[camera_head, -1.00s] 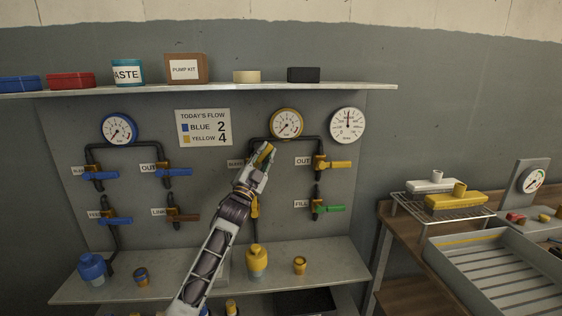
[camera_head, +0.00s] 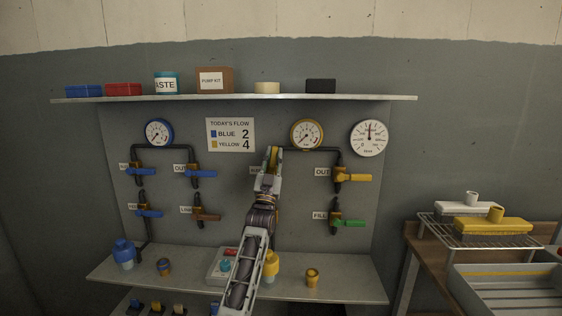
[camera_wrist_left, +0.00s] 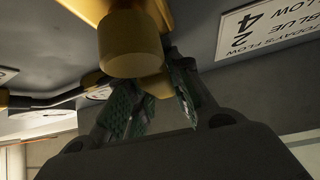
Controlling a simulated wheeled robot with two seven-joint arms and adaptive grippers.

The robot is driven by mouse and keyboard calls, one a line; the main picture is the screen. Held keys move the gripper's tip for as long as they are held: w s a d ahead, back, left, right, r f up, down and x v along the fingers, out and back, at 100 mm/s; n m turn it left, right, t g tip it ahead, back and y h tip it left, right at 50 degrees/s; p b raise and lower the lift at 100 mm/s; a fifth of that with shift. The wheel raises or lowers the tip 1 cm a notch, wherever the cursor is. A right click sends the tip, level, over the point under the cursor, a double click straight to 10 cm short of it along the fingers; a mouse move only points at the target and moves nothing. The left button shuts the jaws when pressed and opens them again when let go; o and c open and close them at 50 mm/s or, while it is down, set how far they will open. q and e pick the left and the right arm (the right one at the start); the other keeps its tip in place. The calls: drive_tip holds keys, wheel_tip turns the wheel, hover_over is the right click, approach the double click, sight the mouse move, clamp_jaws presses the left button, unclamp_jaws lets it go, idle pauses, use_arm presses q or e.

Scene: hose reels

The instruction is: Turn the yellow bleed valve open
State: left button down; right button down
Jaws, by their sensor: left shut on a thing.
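The yellow bleed valve (camera_head: 274,156) is on the back panel, left of the yellow gauge, mostly hidden behind my left gripper (camera_head: 268,163). In the left wrist view its round yellow body (camera_wrist_left: 133,45) fills the top middle. A flat yellow handle (camera_wrist_left: 156,84) juts from under that body, between the dark fingers of my left gripper (camera_wrist_left: 155,92). The gripper is shut on this handle. How far the valve is turned is hard to tell. My right gripper is not in view.
The yellow-rimmed gauge (camera_head: 307,133) and the yellow OUT valve (camera_head: 355,177) are close on the right. The flow sign (camera_head: 231,134) is at upper left. A shelf (camera_head: 230,99) runs above. The lower ledge (camera_head: 340,285) holds a yellow bottle (camera_head: 271,265) beneath my arm.

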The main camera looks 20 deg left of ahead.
use_arm(q)
drive_tip(key=shift+s+a+n+g+y, duration=0.1)
drive_tip(key=shift+a+n+g+y, duration=0.15)
drive_tip(key=shift+n+y, duration=0.75)
drive_tip(key=shift+s+a+n+g+y, duration=0.15)
drive_tip(key=shift+a+n+y, duration=0.1)
drive_tip(key=shift+n+y, duration=0.75)
drive_tip(key=shift+w+a+n, duration=0.1)
drive_tip(key=shift+n, duration=0.2)
drive_tip(key=c, duration=1.3)
unclamp_jaws()
drive_tip(key=shift+r, duration=5)
drive_tip(key=shift+f, duration=0.1)
